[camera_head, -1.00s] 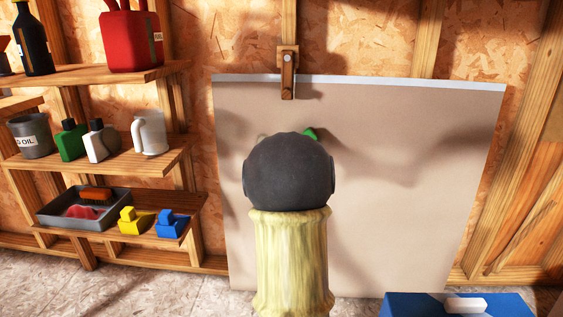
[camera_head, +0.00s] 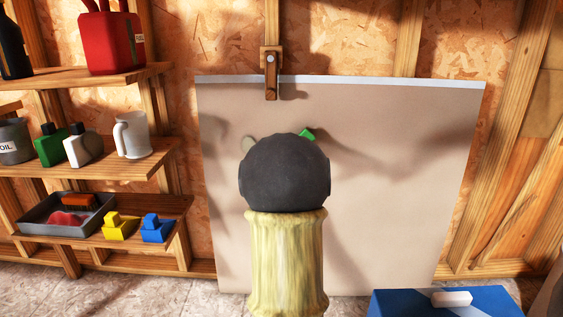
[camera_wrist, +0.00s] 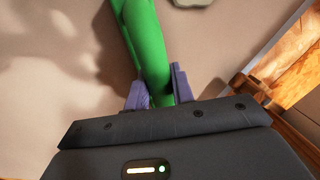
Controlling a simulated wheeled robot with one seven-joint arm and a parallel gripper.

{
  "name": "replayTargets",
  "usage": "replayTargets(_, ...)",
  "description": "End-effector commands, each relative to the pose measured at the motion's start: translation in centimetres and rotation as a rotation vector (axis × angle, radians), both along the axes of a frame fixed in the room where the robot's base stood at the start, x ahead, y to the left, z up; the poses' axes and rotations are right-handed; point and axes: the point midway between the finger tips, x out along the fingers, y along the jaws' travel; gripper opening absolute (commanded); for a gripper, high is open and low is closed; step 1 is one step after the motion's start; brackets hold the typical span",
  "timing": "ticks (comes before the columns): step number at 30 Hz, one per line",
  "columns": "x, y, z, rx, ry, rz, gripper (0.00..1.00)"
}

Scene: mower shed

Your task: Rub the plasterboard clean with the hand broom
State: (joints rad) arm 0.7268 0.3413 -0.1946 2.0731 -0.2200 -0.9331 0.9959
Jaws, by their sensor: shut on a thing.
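The plasterboard (camera_head: 390,190) is a large beige sheet leaning upright against the shed wall; it also fills much of the wrist view (camera_wrist: 50,100). A pale grey-green mark (camera_head: 248,143) shows on it just left of my arm, and at the top edge of the wrist view (camera_wrist: 193,2). My gripper (camera_wrist: 160,84) is shut on the green handle of the hand broom (camera_wrist: 147,40). In the head view my arm hides the gripper, and only a green bit of the broom (camera_head: 307,134) shows. The bristles are out of sight, so contact with the board cannot be told.
A wooden clip (camera_head: 271,75) is at the board's top edge. Shelves at left hold a red can (camera_head: 110,42), bottles, a white jug (camera_head: 132,135), a grey tray (camera_head: 40,228) and yellow and blue items. A blue box (camera_head: 410,302) with a white block stands at front right.

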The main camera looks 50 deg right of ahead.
Motion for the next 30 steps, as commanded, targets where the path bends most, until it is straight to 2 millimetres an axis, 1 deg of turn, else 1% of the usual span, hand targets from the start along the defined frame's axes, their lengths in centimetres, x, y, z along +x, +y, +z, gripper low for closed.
replayTargets(8, -0.1, -0.1, 0.0, 0.000, -0.001, -0.002, 0.06)
replayTargets(22, -2.5, -1.9, 0.1, 0.000, -0.001, -0.004, 0.06)
replayTargets(30, -2.6, -2.0, 0.0, 0.000, -0.001, -0.001, 0.06)
